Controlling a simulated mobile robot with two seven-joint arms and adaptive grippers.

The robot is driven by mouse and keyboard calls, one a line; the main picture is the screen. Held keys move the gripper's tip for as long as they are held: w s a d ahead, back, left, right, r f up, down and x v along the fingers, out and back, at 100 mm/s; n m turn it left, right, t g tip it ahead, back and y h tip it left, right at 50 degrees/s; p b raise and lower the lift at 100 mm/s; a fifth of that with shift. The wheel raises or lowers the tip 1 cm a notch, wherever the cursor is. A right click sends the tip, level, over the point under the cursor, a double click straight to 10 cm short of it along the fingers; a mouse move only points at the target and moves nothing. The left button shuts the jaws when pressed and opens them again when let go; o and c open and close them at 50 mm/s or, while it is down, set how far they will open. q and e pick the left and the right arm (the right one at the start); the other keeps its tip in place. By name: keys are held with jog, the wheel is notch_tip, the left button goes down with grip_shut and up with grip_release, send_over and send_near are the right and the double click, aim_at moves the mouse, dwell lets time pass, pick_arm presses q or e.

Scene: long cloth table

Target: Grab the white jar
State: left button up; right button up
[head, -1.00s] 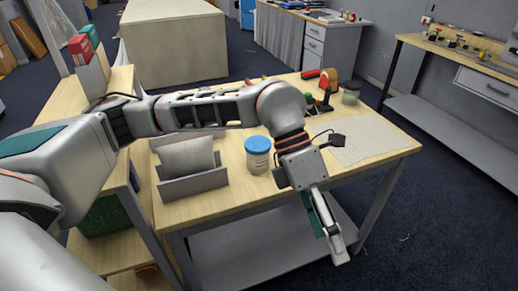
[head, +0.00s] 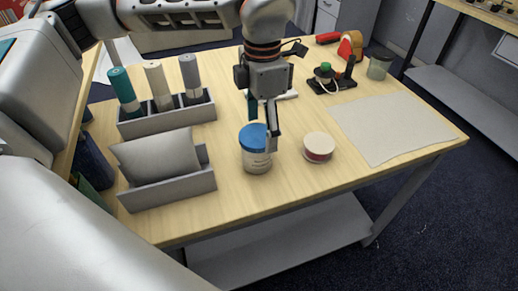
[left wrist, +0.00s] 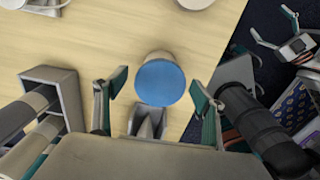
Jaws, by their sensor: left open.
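The white jar (head: 257,163) has a blue lid and stands upright on the wooden table, right of the grey trays. My left gripper (head: 262,128) points down at the jar, with one finger overlapping the lid's right edge in the head view. In the left wrist view, the jar's blue lid (left wrist: 160,83) shows between the spread fingers of the left gripper (left wrist: 158,90). There is a gap on both sides, so the jar is not gripped. My right gripper (left wrist: 271,25) shows in the left wrist view beyond the table edge, fingers apart and empty.
A low round container (head: 318,148) with a cream lid stands right of the jar. Left are a grey tray (head: 175,190) with a pale pouch and a rack (head: 170,122) with several tubes. A beige sheet (head: 390,128) lies at right. The table front is clear.

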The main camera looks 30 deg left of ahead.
pick_arm(q)
jog(key=shift+s+f, duration=0.1)
jog(key=shift+f, duration=0.2)
jog(key=f, duration=0.7)
jog(key=shift+s+a+f+b, duration=0.1)
jog(key=shift+s+a+b, duration=0.1)
jog(key=shift+b, duration=0.1)
jog(key=c, duration=1.2)
